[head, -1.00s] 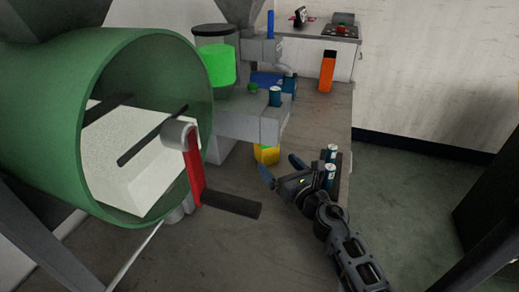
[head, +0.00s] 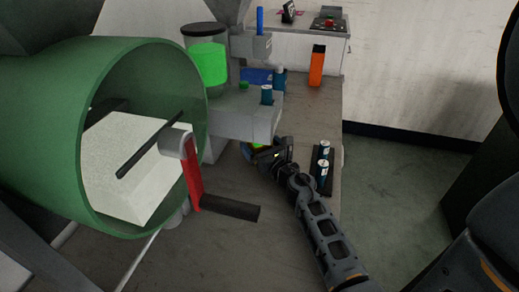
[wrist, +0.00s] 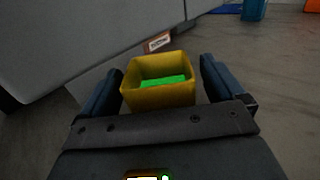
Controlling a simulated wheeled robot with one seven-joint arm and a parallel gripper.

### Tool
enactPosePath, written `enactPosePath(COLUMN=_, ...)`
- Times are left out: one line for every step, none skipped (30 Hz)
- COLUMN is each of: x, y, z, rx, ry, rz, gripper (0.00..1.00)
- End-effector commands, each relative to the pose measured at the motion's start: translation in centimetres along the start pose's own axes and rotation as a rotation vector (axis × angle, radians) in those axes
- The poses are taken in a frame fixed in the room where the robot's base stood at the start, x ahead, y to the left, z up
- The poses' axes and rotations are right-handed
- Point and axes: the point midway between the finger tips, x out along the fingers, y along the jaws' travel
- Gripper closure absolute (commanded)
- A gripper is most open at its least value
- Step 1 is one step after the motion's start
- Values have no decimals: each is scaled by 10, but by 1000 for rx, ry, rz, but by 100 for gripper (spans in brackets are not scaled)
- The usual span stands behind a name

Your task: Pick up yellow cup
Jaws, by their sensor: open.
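The yellow cup (wrist: 158,95) is square, with green material inside. It stands upright on the table below the grey machine's ledge in the wrist view. My gripper (wrist: 160,82) is open, with one blue finger on each side of the cup and a visible gap on both sides. In the head view my gripper (head: 258,152) is beside the machine and mostly hides the cup.
The grey machine (head: 242,118) stands right behind the cup, with its ledge close above. A green drum with a red-armed crank (head: 192,172) is at the left. A dark rack (head: 322,176) with two blue-and-white cylinders is right of my gripper. An orange block (head: 316,66) stands farther back.

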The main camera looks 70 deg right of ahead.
Motion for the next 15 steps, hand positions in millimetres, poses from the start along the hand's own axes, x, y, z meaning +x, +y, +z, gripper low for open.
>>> enactPosePath(x=0, y=0, z=0, rx=0, ry=0, rz=0, gripper=4)
enactPosePath(x=0, y=0, z=0, rx=0, ry=0, rz=0, gripper=4)
enactPosePath(x=0, y=0, z=0, rx=0, ry=0, rz=0, gripper=4)
enactPosePath(x=0, y=0, z=0, rx=0, ry=0, rz=0, gripper=4)
enactPosePath(x=0, y=0, z=0, rx=0, ry=0, rz=0, gripper=4)
enactPosePath(x=0, y=0, z=0, rx=0, ry=0, rz=0, gripper=6)
enactPosePath(x=0, y=0, z=0, rx=0, ry=0, rz=0, gripper=9)
enactPosePath(x=0, y=0, z=0, rx=0, ry=0, rz=0, gripper=12)
enactPosePath(x=0, y=0, z=0, rx=0, ry=0, rz=0, gripper=16)
enactPosePath(x=0, y=0, z=0, rx=0, ry=0, rz=0, gripper=19)
enactPosePath(x=0, y=0, z=0, rx=0, ry=0, rz=0, gripper=21)
enactPosePath(x=0, y=0, z=0, rx=0, ry=0, rz=0, gripper=25)
enactPosePath(x=0, y=0, z=0, rx=0, ry=0, rz=0, gripper=28)
enactPosePath(x=0, y=0, z=0, rx=0, ry=0, rz=0, gripper=31)
enactPosePath(x=0, y=0, z=0, rx=0, ry=0, rz=0, gripper=35)
